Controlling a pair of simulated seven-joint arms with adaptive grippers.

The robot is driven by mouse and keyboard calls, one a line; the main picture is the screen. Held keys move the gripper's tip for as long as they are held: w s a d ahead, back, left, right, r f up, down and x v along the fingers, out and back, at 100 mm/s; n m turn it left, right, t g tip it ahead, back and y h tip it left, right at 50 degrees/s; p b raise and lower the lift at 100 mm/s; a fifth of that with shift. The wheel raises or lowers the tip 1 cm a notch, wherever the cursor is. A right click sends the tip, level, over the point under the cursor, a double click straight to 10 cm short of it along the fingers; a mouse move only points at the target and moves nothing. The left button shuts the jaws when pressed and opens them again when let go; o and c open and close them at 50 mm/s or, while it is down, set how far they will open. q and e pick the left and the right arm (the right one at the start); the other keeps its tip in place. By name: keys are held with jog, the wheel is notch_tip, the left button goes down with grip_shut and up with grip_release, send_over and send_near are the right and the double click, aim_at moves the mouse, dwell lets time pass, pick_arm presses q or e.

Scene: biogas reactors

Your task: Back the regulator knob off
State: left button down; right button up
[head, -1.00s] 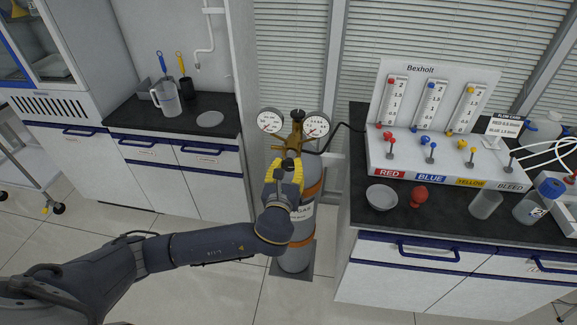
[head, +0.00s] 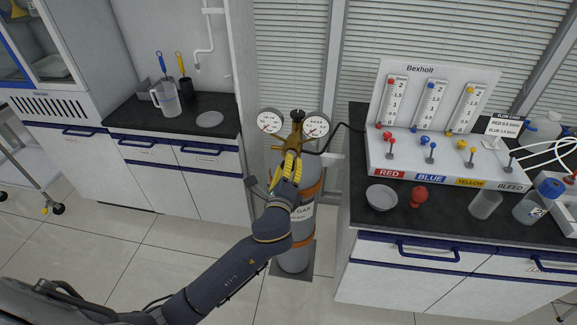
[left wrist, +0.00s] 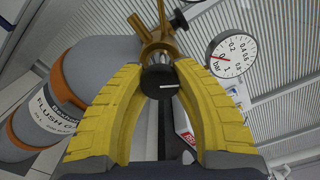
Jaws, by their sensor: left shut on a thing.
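The regulator (head: 297,128) is a brass body with two round dials on top of a grey gas cylinder (head: 304,228). Its dark round knob (left wrist: 162,82) bears a short white mark, nearly level in the left wrist view. My left gripper (head: 291,160) has yellow ribbed fingers, one on each side of the knob in the left wrist view (left wrist: 160,75), and is shut on it. In the head view the gripper hides the knob. The right dial (left wrist: 231,57) has a red needle near the low end of its scale. My right gripper is not in view.
A flow panel (head: 440,150) with three gauges and coloured levers stands on the right bench. A bowl (head: 381,197), a red bulb (head: 419,196) and containers sit before it. The left counter holds a jug (head: 166,98). Floor left of the cylinder is clear.

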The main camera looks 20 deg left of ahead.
pick_arm(q)
jog(key=n, duration=0.5)
jog(key=shift+d+f, duration=0.1)
jog(key=shift+d, duration=0.05)
jog(key=shift+n, duration=0.4)
jog(key=c, duration=0.9)
grip_release()
jog(key=shift+o, duration=0.2)
jog(key=s+d, duration=0.1)
jog(key=s, duration=1.1)
jog(key=shift+d, duration=0.2)
